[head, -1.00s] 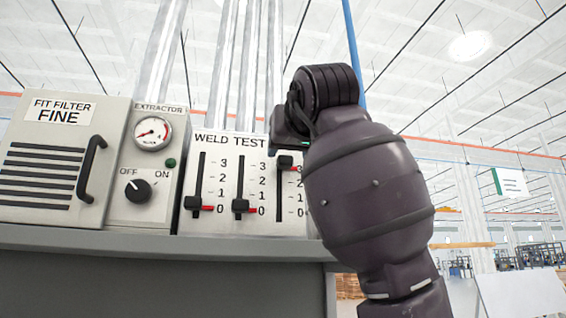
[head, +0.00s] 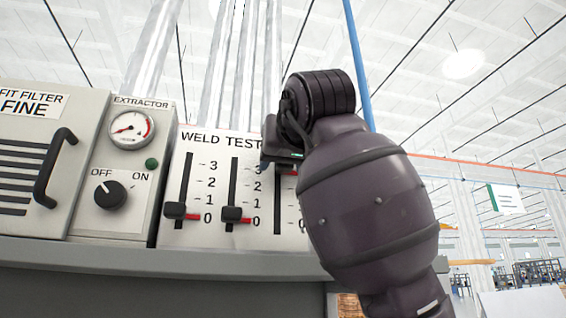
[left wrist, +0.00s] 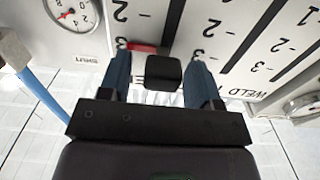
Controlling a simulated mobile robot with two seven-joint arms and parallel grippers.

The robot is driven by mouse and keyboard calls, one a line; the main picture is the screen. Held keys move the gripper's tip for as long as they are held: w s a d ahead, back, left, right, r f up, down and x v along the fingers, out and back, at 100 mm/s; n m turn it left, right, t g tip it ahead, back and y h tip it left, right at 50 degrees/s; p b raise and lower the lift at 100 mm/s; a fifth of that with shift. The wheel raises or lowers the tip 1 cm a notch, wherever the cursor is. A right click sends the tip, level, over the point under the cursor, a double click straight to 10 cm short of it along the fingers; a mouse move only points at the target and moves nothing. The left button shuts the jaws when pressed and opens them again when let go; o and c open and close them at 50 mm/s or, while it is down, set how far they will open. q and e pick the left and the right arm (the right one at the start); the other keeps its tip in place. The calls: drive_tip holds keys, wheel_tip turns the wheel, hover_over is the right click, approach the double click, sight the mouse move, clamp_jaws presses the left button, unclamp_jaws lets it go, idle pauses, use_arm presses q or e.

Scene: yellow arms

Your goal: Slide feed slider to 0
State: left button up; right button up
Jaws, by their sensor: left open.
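The weld test panel (head: 200,232) holds three vertical sliders marked 0 to 3. The left slider knob (head: 175,210) and middle slider knob (head: 232,214) sit at 0. The right slider's slot (head: 278,215) shows beside my arm; its knob is up near 3, mostly hidden in the head view. My left gripper (left wrist: 160,65) is open at that knob. In the left wrist view the black knob (left wrist: 163,75) with its red pointer (left wrist: 143,47) lies between the two blue fingers, with gaps on both sides. No slider label reading "feed" is legible. My right gripper is not in view.
Left of the sliders is the extractor panel with a gauge (head: 132,129), a green light (head: 152,163) and an off/on knob (head: 110,194). Further left is a filter door with a handle (head: 54,168). A grey ledge (head: 160,261) runs below the panels.

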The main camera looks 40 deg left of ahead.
sight(279, 221)
use_arm(q)
clamp_jaws()
drive_tip(key=shift+s+f+b, duration=0.1)
drive_tip(key=shift+f+b, duration=0.35)
drive_tip(key=shift+f, duration=0.05)
wheel_tip(279, 221, down, 8)
drive_tip(key=b, duration=0.5)
drive_tip(key=shift+f+b, duration=0.1)
drive_tip(key=shift+b, duration=0.2)
drive_tip(key=shift+f, duration=0.2)
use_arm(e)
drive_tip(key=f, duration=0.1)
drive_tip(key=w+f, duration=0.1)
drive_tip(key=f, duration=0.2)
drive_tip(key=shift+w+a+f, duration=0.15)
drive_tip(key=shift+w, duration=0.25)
